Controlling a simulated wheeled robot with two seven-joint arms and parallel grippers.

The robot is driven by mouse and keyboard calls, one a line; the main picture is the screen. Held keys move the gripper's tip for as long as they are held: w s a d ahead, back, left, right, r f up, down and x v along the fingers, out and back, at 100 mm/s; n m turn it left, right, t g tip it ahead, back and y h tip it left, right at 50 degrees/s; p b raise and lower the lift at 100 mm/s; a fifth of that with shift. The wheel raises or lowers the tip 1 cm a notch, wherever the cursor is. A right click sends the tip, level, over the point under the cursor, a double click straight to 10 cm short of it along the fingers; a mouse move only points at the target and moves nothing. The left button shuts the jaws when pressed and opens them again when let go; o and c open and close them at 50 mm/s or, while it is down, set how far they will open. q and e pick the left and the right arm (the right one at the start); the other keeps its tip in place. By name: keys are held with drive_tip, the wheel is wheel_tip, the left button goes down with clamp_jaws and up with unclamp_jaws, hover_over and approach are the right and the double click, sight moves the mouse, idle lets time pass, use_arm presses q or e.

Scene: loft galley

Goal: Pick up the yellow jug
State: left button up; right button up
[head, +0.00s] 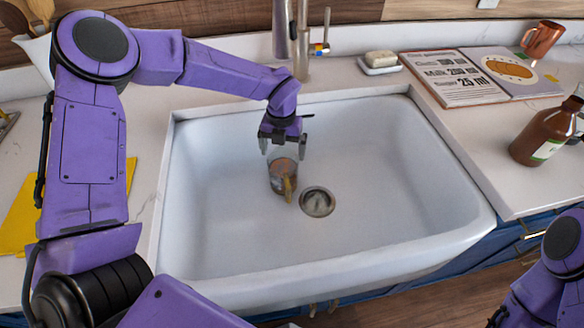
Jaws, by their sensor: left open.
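A small jug (280,177) stands in the white sink (400,170), left of the drain. Its body looks greyish and partly see-through with orange-brown patches, and a yellow handle faces the front. My left gripper (283,148) is right above the jug, pointing down, with its two fingers apart and nothing held between them. The fingertips are close to the jug's rim; I cannot tell whether they touch it. My right arm shows only at the bottom right edge, and its gripper is out of view.
The drain (317,202) lies just right of the jug. A faucet (300,40) rises behind the sink. A soap dish (379,66), an open cookbook (475,75), a copper mug (542,38) and a brown bottle (545,135) stand on the counter. A yellow cloth (20,215) lies left.

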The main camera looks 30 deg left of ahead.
sight(285, 180)
use_arm(q)
wheel_tip(285, 180, down, 6)
drive_tip(key=s+p, duration=0.1)
drive_tip(key=shift+f, duration=0.2)
drive_tip(key=shift+s+r, duration=0.2)
drive_tip(key=shift+c, duration=1.2)
drive_tip(key=c, duration=1)
drive_tip(key=shift+w, duration=0.1)
drive_tip(key=c, duration=0.5)
use_arm(e)
drive_tip(key=shift+s+r, duration=0.55)
drive_tip(key=shift+r, duration=0.3)
use_arm(q)
drive_tip(key=shift+o, duration=0.2)
drive_tip(key=shift+r, duration=0.1)
